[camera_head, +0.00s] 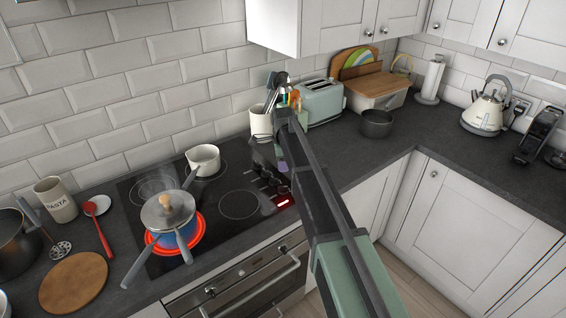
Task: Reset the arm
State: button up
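My arm reaches from the lower right up across the worktop edge.
A lidded blue pan (178,237) sits on a glowing red ring of the black hob (238,203). A small white saucepan (203,160) stands behind it. A dark bowl (377,123) and a kettle (487,107) stand to the right. The right worktop's front is clear. Cupboards (345,22) hang above.

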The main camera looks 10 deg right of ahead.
jog(key=s+f+n+b, duration=0.1)
jog(key=s+n, duration=1.8)
jog(key=s, duration=1.4)
